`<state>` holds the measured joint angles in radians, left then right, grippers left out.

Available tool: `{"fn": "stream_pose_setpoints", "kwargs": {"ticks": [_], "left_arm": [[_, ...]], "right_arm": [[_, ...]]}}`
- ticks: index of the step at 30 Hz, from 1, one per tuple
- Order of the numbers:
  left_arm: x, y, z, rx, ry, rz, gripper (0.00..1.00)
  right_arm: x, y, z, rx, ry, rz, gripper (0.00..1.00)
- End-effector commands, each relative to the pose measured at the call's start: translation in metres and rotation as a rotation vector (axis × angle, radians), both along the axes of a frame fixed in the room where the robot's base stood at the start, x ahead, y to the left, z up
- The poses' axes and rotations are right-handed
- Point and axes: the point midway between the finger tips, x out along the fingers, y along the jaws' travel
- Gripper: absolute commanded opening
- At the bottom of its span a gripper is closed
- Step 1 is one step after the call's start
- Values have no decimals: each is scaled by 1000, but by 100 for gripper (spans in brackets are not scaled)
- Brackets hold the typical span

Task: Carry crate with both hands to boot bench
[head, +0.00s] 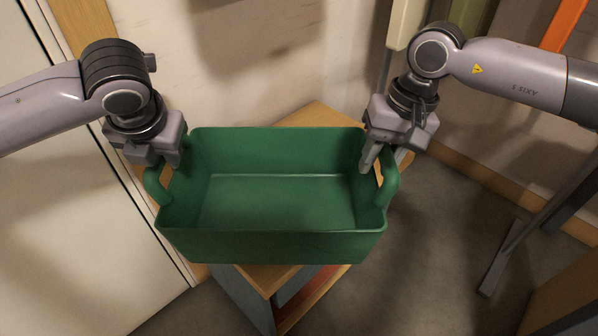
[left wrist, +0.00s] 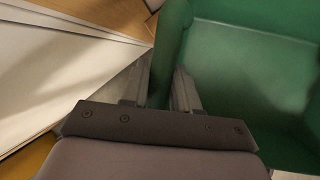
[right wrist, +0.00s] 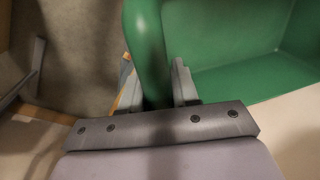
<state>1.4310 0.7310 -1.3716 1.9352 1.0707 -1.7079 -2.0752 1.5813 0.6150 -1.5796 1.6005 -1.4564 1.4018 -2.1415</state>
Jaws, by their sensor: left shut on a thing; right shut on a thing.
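A green crate (head: 275,246) with a looped handle at each end is in the middle of the head view. It looks empty and roughly level. My left gripper (head: 165,165) is shut on the left handle; the left wrist view shows that handle (left wrist: 170,40) between its fingers. My right gripper (head: 378,165) is shut on the right handle; the right wrist view shows that handle (right wrist: 148,45) between its fingers. A wooden bench-like piece (head: 318,118) with a shelf lies beneath the crate. I cannot tell whether the crate touches it or hangs just above it.
A white door (head: 75,220) stands at the left and a pale wall (head: 270,60) behind. Grey floor (head: 430,230) is clear to the right of the crate. A dark metal leg (head: 505,255) and a wooden piece (head: 565,295) stand at the far right.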

Motion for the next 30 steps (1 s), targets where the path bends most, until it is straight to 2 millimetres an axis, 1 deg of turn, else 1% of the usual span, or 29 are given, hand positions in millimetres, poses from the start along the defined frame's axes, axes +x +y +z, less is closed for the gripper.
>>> {"fn": "stream_pose_setpoints", "kwargs": {"ticks": [1,2,3,4,12,16,20,27,30], "left_arm": [[1,1,-2,1,-6,2,0],[0,1,-2,2,0,3,39],[0,1,-1,2,1,2,52],[0,1,-1,2,1,2,55],[0,0,-1,1,0,0,55],[-3,-2,8,-1,-1,0,55],[-11,-6,28,-1,-4,-2,55],[-31,-15,75,0,-5,-1,55],[-38,-17,90,0,-3,0,55]], "right_arm": [[1,-1,-2,1,-5,-2,0],[0,-1,-2,-2,-1,-2,40],[0,-1,-1,-2,-1,-2,53],[0,-1,-1,-2,-1,-2,55],[0,0,-1,-1,0,-1,55],[0,0,-1,0,0,0,55],[0,0,-1,0,0,0,55],[0,0,-1,0,0,0,55],[0,0,-1,0,0,0,55]]}}
